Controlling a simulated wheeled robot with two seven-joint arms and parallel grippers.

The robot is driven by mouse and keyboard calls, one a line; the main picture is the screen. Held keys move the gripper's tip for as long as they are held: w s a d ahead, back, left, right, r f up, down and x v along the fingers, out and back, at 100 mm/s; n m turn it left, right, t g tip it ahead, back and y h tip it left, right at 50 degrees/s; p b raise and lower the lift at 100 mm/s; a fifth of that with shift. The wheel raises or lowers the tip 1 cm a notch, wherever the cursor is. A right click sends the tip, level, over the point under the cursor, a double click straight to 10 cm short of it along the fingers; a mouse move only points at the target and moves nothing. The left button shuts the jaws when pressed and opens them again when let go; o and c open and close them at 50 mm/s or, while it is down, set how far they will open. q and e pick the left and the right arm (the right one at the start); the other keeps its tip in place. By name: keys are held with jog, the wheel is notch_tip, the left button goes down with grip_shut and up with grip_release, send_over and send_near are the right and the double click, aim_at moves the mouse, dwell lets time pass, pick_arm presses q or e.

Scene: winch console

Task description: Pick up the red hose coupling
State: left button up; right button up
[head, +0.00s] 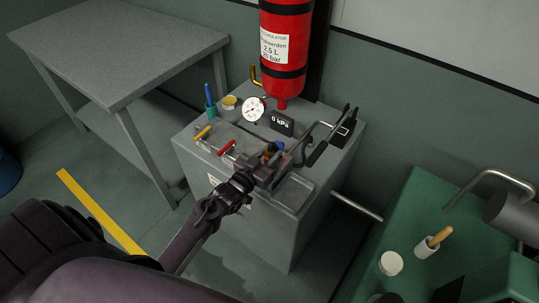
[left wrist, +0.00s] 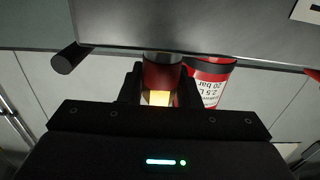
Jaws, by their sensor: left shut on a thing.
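My left gripper (head: 268,170) is over the front part of the grey console (head: 270,228). It is shut on a red coupling (left wrist: 160,76), seen between the fingers in the left wrist view. The coupling has a grey metal collar at its far end and a bright, pale band near the palm. In the head view the gripper hides most of what it holds, and I cannot tell whether the coupling touches the console. My right gripper is not in view.
A red accumulator (head: 286,38) stands behind the console. A gauge (head: 253,110), a kPa display (head: 282,123), red (head: 227,148) and yellow (head: 203,132) handles and a black-gripped lever (head: 317,153) surround the gripper. A grey table (head: 120,45) stands left, a green bench (head: 415,225) right.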

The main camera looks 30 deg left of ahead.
aim_at(269, 151)
pick_arm(q)
notch_tip(269, 151, up, 23)
jog(key=p, duration=0.3)
dwell(0.6)
